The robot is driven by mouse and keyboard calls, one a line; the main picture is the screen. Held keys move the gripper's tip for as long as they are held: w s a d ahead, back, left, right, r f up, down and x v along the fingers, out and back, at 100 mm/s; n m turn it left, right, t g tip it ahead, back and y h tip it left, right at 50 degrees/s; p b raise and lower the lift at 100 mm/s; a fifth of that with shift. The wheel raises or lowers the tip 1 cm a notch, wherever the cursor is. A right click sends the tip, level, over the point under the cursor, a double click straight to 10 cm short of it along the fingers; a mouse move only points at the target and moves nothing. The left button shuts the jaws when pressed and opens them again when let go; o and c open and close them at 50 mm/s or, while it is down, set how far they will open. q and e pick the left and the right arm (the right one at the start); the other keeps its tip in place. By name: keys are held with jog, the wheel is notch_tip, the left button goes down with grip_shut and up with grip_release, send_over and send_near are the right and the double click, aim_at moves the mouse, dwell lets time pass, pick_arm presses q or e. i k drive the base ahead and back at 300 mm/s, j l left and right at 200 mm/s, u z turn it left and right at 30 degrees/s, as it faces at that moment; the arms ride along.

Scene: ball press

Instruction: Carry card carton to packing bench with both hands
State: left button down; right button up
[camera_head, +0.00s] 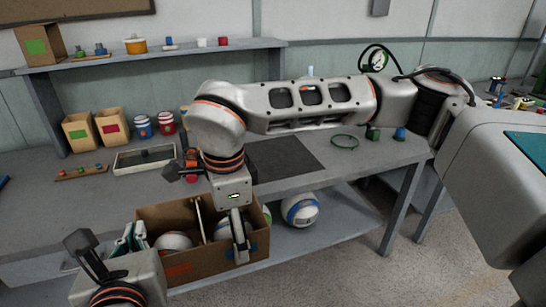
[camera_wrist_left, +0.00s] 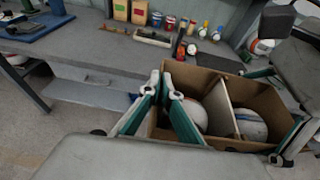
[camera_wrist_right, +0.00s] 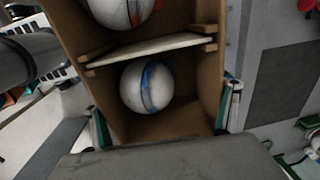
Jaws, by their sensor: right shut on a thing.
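My right gripper (camera_head: 238,237) is shut across the carton's right end, one finger on the front wall. Its fingers flank the carton in the right wrist view. My left gripper (camera_wrist_left: 161,85) is at the carton's left end, its fingertips a little apart; whether they touch the wall is unclear. The packing bench cannot be identified for sure.
A grey workbench (camera_head: 50,215) runs behind the carton, holding small card boxes (camera_head: 112,127), cans, a tray (camera_head: 143,158) and a dark mat (camera_head: 285,157). A ball (camera_head: 300,210) sits on the lower shelf right of the carton. Open floor (camera_head: 340,270) lies at the front right.

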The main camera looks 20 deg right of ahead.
aim_at(266, 157)
jog(key=i+l, duration=0.1)
jog(key=l, duration=0.4)
jog(key=i+l, duration=0.1)
jog(key=l, duration=0.45)
jog(key=i+l, duration=0.15)
jog(key=l, duration=0.35)
